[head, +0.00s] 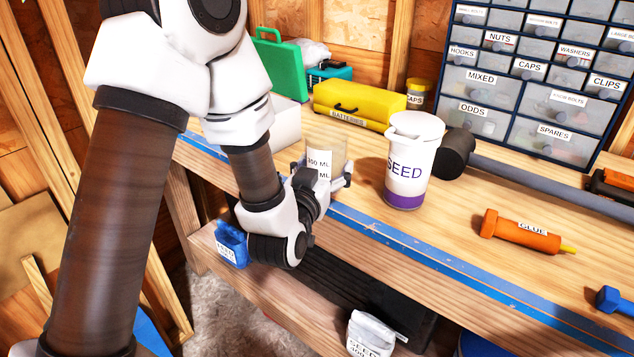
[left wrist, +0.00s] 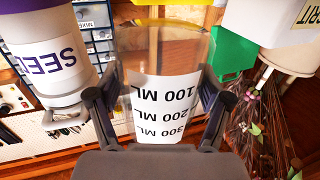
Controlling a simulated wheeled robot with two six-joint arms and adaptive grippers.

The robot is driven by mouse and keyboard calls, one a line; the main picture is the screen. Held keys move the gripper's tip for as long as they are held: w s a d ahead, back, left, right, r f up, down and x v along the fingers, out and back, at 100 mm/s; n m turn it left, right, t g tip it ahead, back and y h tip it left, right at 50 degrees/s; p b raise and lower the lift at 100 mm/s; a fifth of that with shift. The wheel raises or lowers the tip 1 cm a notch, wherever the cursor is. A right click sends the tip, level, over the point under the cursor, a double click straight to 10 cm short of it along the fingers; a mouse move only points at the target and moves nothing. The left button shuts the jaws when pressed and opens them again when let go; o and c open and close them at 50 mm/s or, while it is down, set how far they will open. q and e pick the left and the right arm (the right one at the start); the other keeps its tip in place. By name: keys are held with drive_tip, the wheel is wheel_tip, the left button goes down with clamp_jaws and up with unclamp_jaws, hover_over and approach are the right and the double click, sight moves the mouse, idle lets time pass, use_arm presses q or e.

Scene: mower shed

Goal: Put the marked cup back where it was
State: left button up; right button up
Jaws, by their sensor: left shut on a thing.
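The marked cup (head: 326,160) is clear, with a white label reading 300 ML. It stands upright near the front edge of the workbench in the head view; I cannot tell whether its base touches the wood. My left gripper (head: 322,180) is shut around the cup, coming from the front. The left wrist view, which is upside down, shows the cup (left wrist: 165,85) between the two fingers (left wrist: 155,105), with 100, 200 and 300 ML marks. The gripper hides the cup's lower part in the head view. My right gripper is in neither view.
A white SEED jug (head: 410,160) stands close right of the cup. A yellow BATTERIES box (head: 360,104) and a green case (head: 282,70) stand behind. An orange GLUE tube (head: 522,232) lies at right. Bare bench lies in front of the jug. A blue container (head: 231,243) is below.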

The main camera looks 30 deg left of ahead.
use_arm(q)
drive_tip(key=shift+w+a+r+p, duration=0.15)
drive_tip(key=shift+w+a+p, duration=0.5)
drive_tip(key=shift+p, duration=0.05)
drive_tip(key=w+a, duration=0.2)
drive_tip(key=w+a+p, duration=0.1)
drive_tip(key=w, duration=0.1)
drive_tip(key=w+a+f, duration=0.1)
drive_tip(key=w+a, duration=0.1)
drive_tip(key=shift+w+a+p, duration=0.1)
drive_tip(key=shift+a+p, duration=0.2)
drive_tip(key=shift+p, duration=0.05)
drive_tip(key=f, duration=0.3)
drive_tip(key=shift+w+a+f, duration=0.15)
drive_tip(key=shift+w+f, duration=0.15)
drive_tip(key=shift+a+f, duration=0.1)
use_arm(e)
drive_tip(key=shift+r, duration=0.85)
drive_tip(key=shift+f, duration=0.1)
use_arm(q)
drive_tip(key=shift+f, duration=0.15)
drive_tip(key=o, duration=1.3)
drive_tip(key=shift+c, duration=0.2)
